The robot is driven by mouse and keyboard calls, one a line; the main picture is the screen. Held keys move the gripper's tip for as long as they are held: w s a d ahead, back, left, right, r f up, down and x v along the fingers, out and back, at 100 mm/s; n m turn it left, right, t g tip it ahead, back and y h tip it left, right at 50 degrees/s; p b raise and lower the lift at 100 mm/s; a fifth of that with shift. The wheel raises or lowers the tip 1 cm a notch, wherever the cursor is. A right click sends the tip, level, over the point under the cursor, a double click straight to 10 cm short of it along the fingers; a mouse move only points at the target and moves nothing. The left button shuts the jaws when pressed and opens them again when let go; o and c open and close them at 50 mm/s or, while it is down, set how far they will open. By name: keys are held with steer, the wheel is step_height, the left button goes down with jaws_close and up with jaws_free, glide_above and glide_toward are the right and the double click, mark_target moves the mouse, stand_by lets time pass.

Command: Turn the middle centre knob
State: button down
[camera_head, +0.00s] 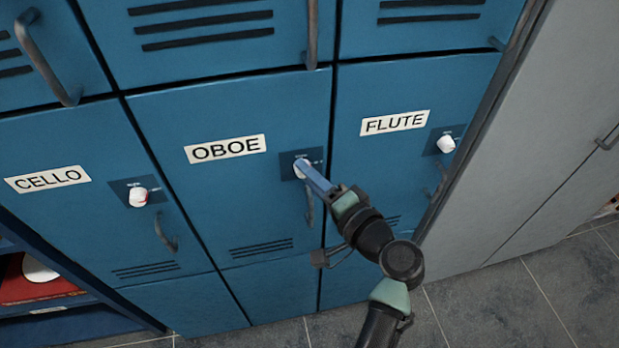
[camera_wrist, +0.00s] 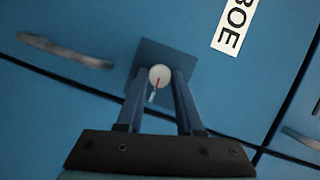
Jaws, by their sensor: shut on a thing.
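The middle centre knob is a small white knob (camera_head: 301,166) on a dark plate on the blue locker door labelled OBOE (camera_head: 225,148). The wrist view shows both fingers (camera_wrist: 159,88) shut on the knob, one on each side. In the head view the fingers hide part of the knob.
A similar white knob is on the CELLO door (camera_head: 138,197) and another on the FLUTE door (camera_head: 446,144). A door handle (camera_head: 309,205) hangs just below the centre knob, close to my fingers. Grey cabinets (camera_head: 530,150) stand at the right. Tiled floor (camera_head: 500,305) is clear below.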

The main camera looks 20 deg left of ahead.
steer(key=shift+m, duration=0.3)
stand_by(0.4)
steer(key=c, duration=0.5)
jaws_free()
steer(key=shift+c, duration=0.2)
steer(key=b+v, duration=0.2)
steer(key=v, duration=1.1)
steer(key=shift+w+f, duration=0.1)
